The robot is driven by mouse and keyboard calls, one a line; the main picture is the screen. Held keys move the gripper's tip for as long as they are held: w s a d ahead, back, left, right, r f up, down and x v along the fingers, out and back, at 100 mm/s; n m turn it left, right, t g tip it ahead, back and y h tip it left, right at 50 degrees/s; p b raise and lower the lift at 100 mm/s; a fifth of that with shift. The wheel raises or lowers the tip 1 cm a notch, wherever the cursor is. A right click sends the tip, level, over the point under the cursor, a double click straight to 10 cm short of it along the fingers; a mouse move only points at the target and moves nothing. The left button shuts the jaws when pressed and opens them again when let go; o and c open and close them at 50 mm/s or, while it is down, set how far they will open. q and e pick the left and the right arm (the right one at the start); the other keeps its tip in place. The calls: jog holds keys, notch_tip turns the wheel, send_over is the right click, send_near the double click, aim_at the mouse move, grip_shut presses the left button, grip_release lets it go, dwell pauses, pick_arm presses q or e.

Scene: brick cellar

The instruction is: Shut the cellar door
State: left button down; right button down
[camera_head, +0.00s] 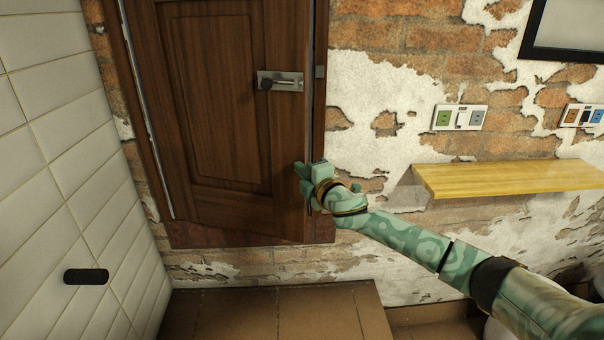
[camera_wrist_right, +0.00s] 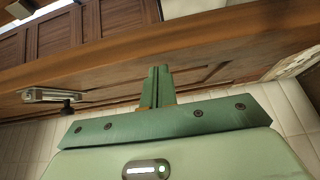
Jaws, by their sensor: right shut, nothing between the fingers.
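The cellar door (camera_head: 215,100) is brown panelled wood, with its metal latch plate and dark knob (camera_head: 280,82) near its right edge. It stands slightly ajar, its lower right corner swung out from the frame (camera_head: 320,110). My right gripper (camera_head: 303,186) is shut and empty, at the door's right edge below the latch. In the right wrist view the closed fingers (camera_wrist_right: 157,86) overlap the door's wood (camera_wrist_right: 220,65), and the latch (camera_wrist_right: 50,97) is to their left. Whether the fingers touch the door I cannot tell. My left gripper is not in view.
A yellow wooden shelf (camera_head: 510,179) juts from the brick wall right of the door, above my right arm. A white tiled wall (camera_head: 60,150) with a black cylindrical fitting (camera_head: 86,276) is at left. A brown tiled step (camera_head: 280,312) lies below the door.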

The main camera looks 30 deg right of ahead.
aim_at(307, 155)
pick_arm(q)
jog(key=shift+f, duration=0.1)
pick_arm(e)
jog(key=shift+w+d, duration=0.2)
jog(key=shift+w, duration=0.05)
